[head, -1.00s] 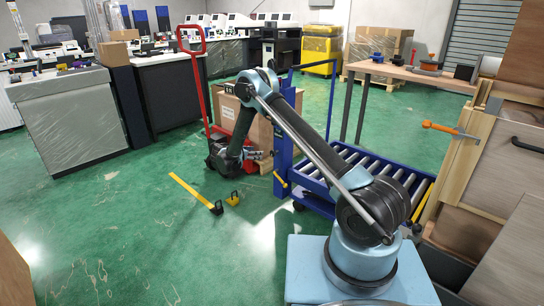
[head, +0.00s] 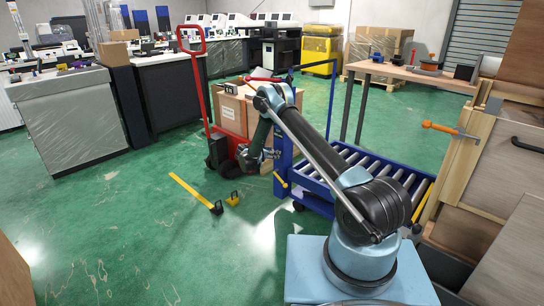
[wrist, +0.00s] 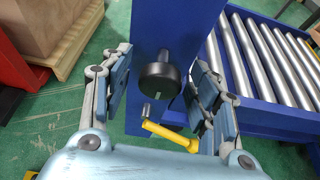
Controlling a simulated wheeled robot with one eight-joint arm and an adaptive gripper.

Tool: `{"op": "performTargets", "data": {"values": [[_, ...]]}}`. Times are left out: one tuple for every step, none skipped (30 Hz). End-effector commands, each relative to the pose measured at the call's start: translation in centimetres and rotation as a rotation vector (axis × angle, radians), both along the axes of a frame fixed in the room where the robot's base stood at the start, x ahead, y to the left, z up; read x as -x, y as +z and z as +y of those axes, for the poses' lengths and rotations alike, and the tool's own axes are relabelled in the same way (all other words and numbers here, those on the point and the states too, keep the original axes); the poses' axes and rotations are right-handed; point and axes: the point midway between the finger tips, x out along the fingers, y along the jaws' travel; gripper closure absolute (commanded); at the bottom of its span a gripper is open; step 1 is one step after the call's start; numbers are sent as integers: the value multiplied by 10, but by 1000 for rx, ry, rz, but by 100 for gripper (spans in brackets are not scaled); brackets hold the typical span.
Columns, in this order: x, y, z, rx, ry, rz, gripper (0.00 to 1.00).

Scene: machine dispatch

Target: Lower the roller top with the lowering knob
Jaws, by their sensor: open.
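The roller top (head: 375,172), a blue frame with silver rollers, stands right of my gripper; part of it shows at the right of the wrist view (wrist: 270,65). Its blue upright (wrist: 175,25) faces my gripper. A round black knob (wrist: 160,78) sticks out from the upright, with a small metal pin (wrist: 147,109) below it. A yellow lever (wrist: 170,136) sits lower; it also shows in the head view (head: 281,181). My gripper (wrist: 160,65) is open, with its fingers on either side of the black knob and apart from it. In the head view my gripper (head: 262,155) is beside the upright.
A red pallet jack (head: 196,90) with boxes (head: 232,112) stands close behind and left of my gripper. Small yellow-black items (head: 217,207) and a yellow strip lie on the floor. Open green floor lies at the left front.

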Motion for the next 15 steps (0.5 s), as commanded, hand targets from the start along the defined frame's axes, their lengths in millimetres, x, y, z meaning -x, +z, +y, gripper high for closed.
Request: {"op": "performTargets", "data": {"values": [[-3,-1,-2,0,-1,0,45],[-4,-2,-3,0,-1,0,45],[-5,-3,-4,0,-1,0,45],[-5,-3,-5,0,-1,0,45],[-6,-3,-5,0,0,0,45],[-6,-3,-5,0,0,0,45],[-7,-3,-5,0,0,0,45],[-7,-4,-5,0,0,0,45],[-7,-4,-5,0,0,0,45],[-7,-4,-5,0,0,0,45],[-6,-3,-5,0,0,0,45],[-6,-3,-5,0,0,0,45],[-6,-3,-5,0,0,0,45],[-6,-3,-5,0,0,0,52],[-6,-3,-5,0,0,0,61]]}}
